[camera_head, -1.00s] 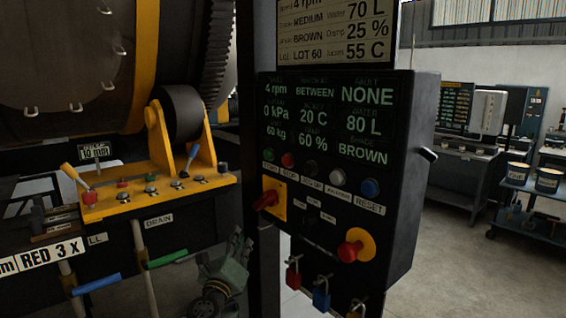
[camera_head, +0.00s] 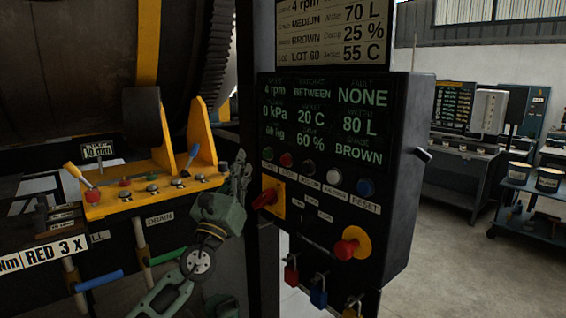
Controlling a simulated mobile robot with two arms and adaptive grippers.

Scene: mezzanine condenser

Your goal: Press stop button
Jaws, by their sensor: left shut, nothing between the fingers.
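The black control box (camera_head: 395,235) stands in the middle, under a display panel. Its upper button row holds a green button (camera_head: 267,153), a red button (camera_head: 286,160) with a small label that looks like STOP, a dark button (camera_head: 309,167), a white button (camera_head: 334,176) and a blue button (camera_head: 365,187) labelled RESET. A red mushroom knob on a yellow plate (camera_head: 346,248) sits lower right. My left gripper (camera_head: 241,165) is shut and empty, fingers pointing up, just left of the box at about button-row height. It appears apart from the buttons.
A red-handled switch on a yellow plate (camera_head: 268,198) sits on the box near my left gripper. Coloured padlocks (camera_head: 291,274) hang below. A yellow valve bench (camera_head: 140,200) with levers and a large drum (camera_head: 70,70) are at left. Open floor lies right.

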